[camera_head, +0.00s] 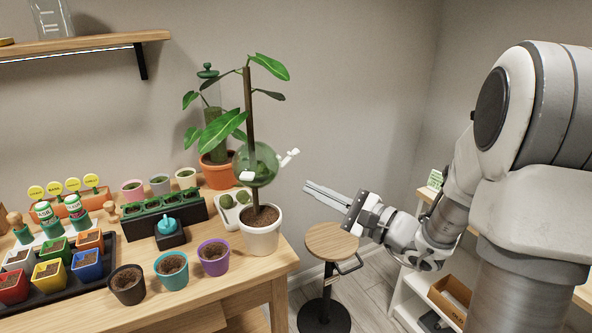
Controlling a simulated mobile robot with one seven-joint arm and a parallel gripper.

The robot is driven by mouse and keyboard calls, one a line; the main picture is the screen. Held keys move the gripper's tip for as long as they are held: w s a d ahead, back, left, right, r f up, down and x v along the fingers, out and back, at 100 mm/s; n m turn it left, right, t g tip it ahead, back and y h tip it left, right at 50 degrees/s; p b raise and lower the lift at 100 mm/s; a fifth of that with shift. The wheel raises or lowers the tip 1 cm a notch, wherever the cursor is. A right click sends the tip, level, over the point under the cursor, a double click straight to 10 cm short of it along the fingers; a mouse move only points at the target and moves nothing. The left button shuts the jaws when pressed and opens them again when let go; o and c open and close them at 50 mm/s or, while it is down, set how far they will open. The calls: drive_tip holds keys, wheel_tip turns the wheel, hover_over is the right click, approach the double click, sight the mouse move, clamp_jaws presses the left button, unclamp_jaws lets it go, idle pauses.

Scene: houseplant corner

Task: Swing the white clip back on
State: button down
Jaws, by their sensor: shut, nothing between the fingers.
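A clear green propagation ball (262,172) sits around the brown stem of a plant in a white pot (262,238) at the table's right end. The white clip (290,157) sticks out from the ball's right side, tilted up and away from it. A second small white piece (247,176) shows on the ball's front; I cannot tell whether it belongs to the clip. My gripper (307,187) is shut and empty, to the right of the ball and a little lower in the picture than the clip, with its long fingers pointing left. It appears apart from the ball and clip.
A terracotta pot (216,174) with a moss pole stands behind the ball. Purple (214,257), teal (171,269) and dark (127,284) pots line the table's front. A round stool (331,242) stands below my gripper.

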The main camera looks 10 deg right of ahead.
sight(289, 158)
drive_tip(key=w+d+f+m+t+h+b, duration=0.1)
drive_tip(key=w+d+f+m+t+h, duration=0.1)
drive_tip(key=d, duration=0.5)
wheel_tip(289, 158, down, 2)
drive_tip(key=shift+w+d+m+t+h+b, duration=0.2)
drive_tip(key=shift+w+m+t+h+b, duration=0.15)
drive_tip(key=shift+m+t+h, duration=0.7)
drive_tip(key=shift+w+a, duration=0.1)
drive_tip(key=shift+w, duration=0.05)
drive_tip(key=w+a+r, duration=0.5)
drive_tip(key=w+a, duration=0.2)
drive_tip(key=shift+w, duration=0.35)
